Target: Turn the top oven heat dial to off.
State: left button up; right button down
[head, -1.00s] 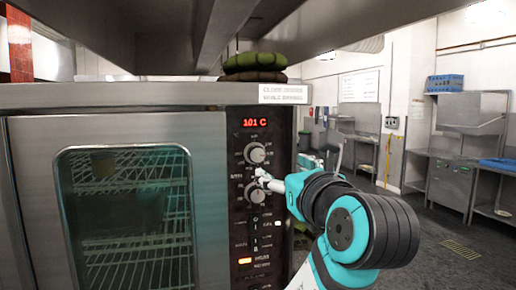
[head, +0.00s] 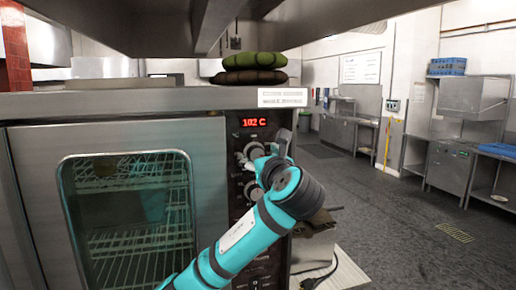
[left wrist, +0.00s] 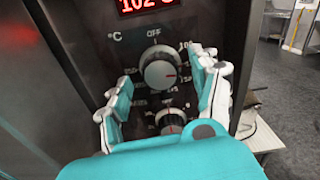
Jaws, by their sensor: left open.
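The top oven heat dial (head: 254,150) is a round silver knob on the dark control panel, below a red display reading 102 C. In the left wrist view the dial (left wrist: 160,68) has OFF printed above it, and its reddish mark is on the right side, away from OFF. My left gripper (head: 243,162) is at the panel in front of the dial and partly hides it. In the left wrist view its open teal and white fingers (left wrist: 165,84) lie on either side of the dial; contact cannot be told. My right gripper is not in view.
A lower dial (left wrist: 171,121) sits just beneath the top one. The oven's glass door (head: 125,215) is left of the panel. Green and brown cushion-like items (head: 250,68) lie on the oven top. Open floor (head: 400,200) lies to the right.

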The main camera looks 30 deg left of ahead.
pick_arm(q)
jog(key=shift+w+a, duration=0.35)
jog(key=shift+a, duration=0.15)
jog(key=c, duration=1.2)
